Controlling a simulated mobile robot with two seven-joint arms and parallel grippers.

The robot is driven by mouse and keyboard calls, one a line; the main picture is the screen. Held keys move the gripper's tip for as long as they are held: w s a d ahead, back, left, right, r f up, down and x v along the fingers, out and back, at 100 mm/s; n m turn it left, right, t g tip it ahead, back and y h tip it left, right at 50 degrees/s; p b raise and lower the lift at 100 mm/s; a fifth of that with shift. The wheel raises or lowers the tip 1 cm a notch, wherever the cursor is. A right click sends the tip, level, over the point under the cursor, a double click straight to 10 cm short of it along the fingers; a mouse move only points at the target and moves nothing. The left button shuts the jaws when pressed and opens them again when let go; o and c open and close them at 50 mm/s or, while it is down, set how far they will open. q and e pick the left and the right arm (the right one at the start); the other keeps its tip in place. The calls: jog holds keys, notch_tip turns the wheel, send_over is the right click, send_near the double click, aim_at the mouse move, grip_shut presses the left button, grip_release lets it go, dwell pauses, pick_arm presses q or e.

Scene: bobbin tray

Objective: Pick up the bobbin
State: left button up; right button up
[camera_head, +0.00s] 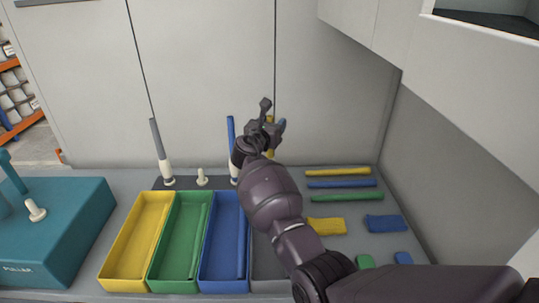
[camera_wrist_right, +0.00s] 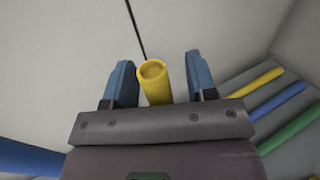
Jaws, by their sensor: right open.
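A yellow bobbin tube (camera_wrist_right: 154,85) with a hollow round end shows between the two blue-padded fingers of my right gripper (camera_wrist_right: 160,74). There are gaps on both sides, and the jaws are open. In the head view, the right gripper (camera_head: 271,117) is up at the back of the bench, in front of the upright yellow tube (camera_head: 270,150), which it mostly hides. A blue tube (camera_head: 231,133) stands upright just left of it, and a grey tube (camera_head: 158,140) stands on a white spindle further left. My left gripper is not in view.
Yellow (camera_head: 114,262), green (camera_head: 164,262), blue (camera_head: 217,262) and grey (camera_head: 263,270) trays stand in front, the last partly behind my arm. A bare white peg (camera_head: 202,177) stands at the back. Tubes (camera_head: 345,184) lie at right. A teal box (camera_head: 60,230) stands left.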

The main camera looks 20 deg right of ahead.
jog(key=shift+c, duration=0.3)
grip_shut()
jog(key=shift+r, duration=0.1)
